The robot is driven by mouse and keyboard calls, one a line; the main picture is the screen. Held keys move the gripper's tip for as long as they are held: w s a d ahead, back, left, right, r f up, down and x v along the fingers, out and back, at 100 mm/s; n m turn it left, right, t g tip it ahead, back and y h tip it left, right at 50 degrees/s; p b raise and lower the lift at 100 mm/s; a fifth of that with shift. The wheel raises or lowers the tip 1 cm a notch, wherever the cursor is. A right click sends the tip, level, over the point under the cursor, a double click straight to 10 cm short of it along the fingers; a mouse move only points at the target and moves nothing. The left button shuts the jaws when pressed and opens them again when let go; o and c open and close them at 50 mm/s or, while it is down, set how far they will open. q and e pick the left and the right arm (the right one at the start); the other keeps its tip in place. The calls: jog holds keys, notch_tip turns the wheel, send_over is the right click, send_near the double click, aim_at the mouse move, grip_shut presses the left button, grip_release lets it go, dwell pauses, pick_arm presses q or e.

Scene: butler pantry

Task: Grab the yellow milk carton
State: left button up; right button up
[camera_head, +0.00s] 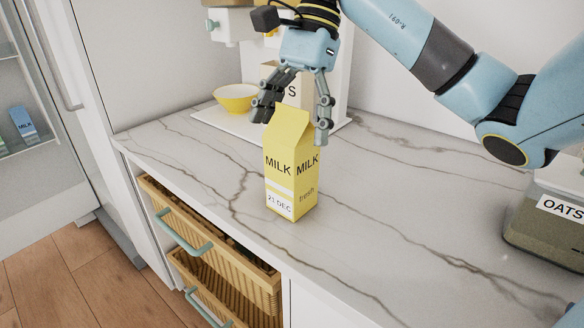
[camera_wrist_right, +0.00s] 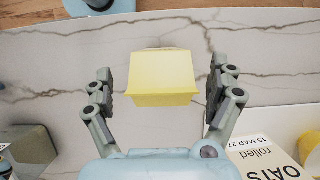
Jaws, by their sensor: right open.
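The yellow milk carton (camera_head: 291,175) stands upright on the marble counter, with "MILK" printed on its faces. My right gripper (camera_head: 294,122) is open at the carton's top, with its fingers pointing down on either side of it. In the right wrist view the carton (camera_wrist_right: 162,76) shows from above between the two open fingers of the gripper (camera_wrist_right: 161,90). A gap shows on both sides, so the fingers do not appear to touch it. My left gripper is not in view.
A yellow bowl (camera_head: 236,98) and a cream oats box (camera_head: 301,88) stand behind on a white tray (camera_head: 216,118). A container labelled OATS (camera_head: 541,232) stands at the right. The counter right of the carton is clear.

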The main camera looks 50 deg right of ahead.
aim_at(292, 161)
jog(key=shift+x, duration=1.45)
jog(key=c, duration=1.7)
